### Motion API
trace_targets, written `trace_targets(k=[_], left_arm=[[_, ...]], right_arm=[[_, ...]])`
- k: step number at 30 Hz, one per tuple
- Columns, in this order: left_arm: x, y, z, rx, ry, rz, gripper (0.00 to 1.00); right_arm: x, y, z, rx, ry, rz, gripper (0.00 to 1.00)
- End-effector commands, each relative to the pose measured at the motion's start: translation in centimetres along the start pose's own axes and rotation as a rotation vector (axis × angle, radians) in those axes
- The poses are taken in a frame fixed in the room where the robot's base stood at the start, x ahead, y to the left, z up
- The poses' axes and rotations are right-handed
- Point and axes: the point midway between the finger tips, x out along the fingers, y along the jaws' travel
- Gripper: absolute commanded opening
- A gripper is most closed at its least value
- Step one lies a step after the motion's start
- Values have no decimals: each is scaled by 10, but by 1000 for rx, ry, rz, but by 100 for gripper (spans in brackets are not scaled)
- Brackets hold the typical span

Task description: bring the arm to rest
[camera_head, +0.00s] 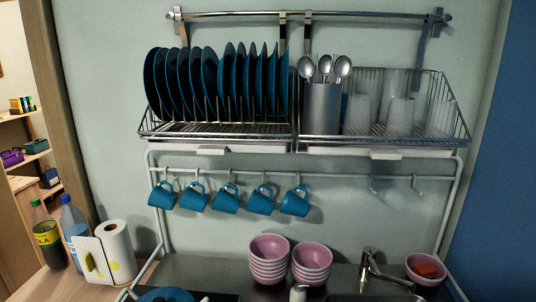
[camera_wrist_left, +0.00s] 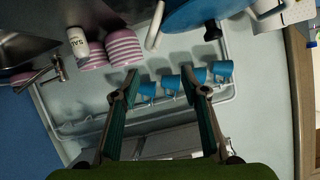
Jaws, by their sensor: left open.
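My left gripper (camera_wrist_left: 159,74) shows only in the left wrist view, where the picture is upside down. Its two fingers are spread wide apart, with nothing held between them. Blue mugs (camera_wrist_left: 170,83) hanging from a rail show beyond and between the fingers, apart from them as far as I can tell. Neither gripper nor arm shows in the head view. My right gripper is in neither view.
A wire rack holds blue plates (camera_head: 220,82), a cutlery holder (camera_head: 321,108) and clear cups. Pink bowls (camera_head: 268,260), a tap (camera_head: 372,270), bottles (camera_head: 73,225) and a paper roll (camera_head: 115,241) stand below. A blue dish (camera_head: 165,295) is at the bottom edge.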

Motion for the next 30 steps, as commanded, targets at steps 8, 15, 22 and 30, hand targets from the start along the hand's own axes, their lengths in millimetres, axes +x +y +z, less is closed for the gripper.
trace_targets(k=[8,15,22,30], left_arm=[[-69,21,159,-79,-527,76,41],[-139,41,231,-109,-822,160,41],[-102,59,299,-105,-868,174,41],[-51,90,415,-98,-910,185,41]], right_arm=[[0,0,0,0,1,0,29],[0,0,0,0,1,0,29],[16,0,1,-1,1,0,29],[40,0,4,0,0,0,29]])
